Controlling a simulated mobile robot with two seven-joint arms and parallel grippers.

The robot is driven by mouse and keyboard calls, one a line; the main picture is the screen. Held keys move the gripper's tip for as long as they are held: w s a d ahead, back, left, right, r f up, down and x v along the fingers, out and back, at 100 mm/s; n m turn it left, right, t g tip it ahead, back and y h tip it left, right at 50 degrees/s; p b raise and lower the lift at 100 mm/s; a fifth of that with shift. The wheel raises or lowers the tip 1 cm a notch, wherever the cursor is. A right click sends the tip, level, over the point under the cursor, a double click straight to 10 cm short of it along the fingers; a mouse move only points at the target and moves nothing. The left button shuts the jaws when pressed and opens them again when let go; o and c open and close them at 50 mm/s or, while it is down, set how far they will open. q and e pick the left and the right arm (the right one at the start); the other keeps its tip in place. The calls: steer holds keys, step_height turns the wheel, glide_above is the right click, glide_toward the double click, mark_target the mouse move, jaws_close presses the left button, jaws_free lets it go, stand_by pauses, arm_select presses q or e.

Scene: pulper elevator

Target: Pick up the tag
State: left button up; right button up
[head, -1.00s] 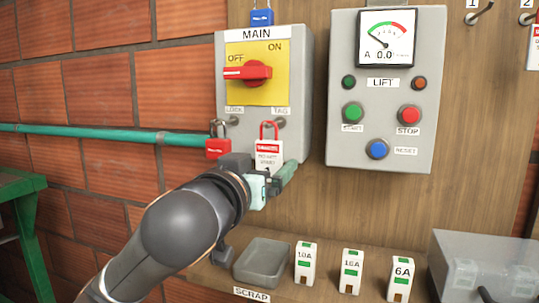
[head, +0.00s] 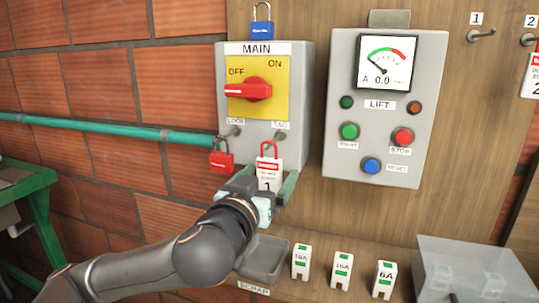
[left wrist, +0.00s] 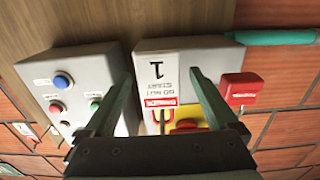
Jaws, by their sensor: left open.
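The tag (head: 269,173), white with a red header and the number 1, hangs by a red loop at the TAG peg of the grey MAIN box (head: 305,85). My left gripper (head: 268,188) is open at the tag's lower part, one finger at each side. In the left wrist view the tag (left wrist: 160,68) shows upside down between the spread fingers of the gripper (left wrist: 161,78). Whether either finger touches it I cannot tell. My right gripper is in neither view.
A red padlock (head: 221,160) hangs left of the tag at LOCK. The red switch handle (head: 247,91) points to OFF. The LIFT panel (head: 347,120) stands at the right. A grey scrap tray (head: 264,259) and several white breakers sit below. Another tag (head: 533,78) hangs far right.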

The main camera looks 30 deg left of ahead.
mark_target(270, 172)
arm_select(q)
steer(key=x, duration=0.3)
steer(key=shift+w+r, duration=0.25)
steer(key=shift+w, duration=0.15)
steer(key=shift+c, duration=0.4)
steer(key=c, duration=1.3)
